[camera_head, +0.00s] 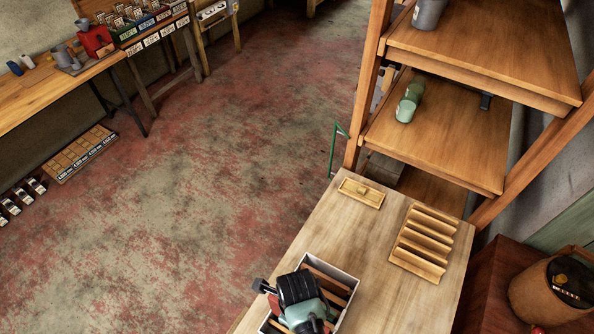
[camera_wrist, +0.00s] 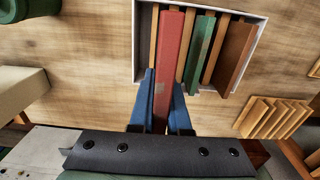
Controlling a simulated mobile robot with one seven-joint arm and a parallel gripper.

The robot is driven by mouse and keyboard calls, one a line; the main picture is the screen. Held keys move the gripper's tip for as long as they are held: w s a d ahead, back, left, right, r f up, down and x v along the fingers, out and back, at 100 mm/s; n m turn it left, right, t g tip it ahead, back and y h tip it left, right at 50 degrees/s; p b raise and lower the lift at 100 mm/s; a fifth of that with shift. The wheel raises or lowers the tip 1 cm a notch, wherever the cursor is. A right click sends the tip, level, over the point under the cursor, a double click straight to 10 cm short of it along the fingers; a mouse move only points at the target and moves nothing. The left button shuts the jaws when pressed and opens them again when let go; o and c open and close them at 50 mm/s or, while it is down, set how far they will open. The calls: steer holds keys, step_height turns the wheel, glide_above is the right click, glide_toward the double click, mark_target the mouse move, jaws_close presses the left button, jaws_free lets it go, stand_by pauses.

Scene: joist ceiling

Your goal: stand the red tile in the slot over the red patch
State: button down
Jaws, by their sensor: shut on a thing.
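My gripper (camera_wrist: 163,88) is shut on the red tile (camera_wrist: 174,50), with its two blue fingers on either side of it. The tile shows lengthwise in the wrist view, over the white-walled box (camera_wrist: 262,40). I cannot tell whether it is still inside the box or just above it. A green tile (camera_wrist: 199,52) and a brown tile (camera_wrist: 236,55) stand in the box to its right. The box also shows in the head view (camera_head: 346,277), partly hidden by my arm. A slotted wooden rack (camera_head: 424,242) lies on the table to the right. No red patch is discernible.
The light wooden table (camera_head: 350,240) is clear between the box and the rack. A small wooden tray (camera_head: 361,193) sits at its back edge. A shelf unit (camera_head: 440,130) stands just behind the table. A brown basket (camera_head: 545,300) is off to the right.

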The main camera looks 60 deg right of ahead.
steer(key=shift+f+b, duration=2.1)
steer(key=shift+b, duration=0.15)
steer(key=shift+r, duration=0.1)
step_height(320, 180, down, 10)
steer(key=b, duration=0.7)
stand_by(0.4)
stand_by(0.4)
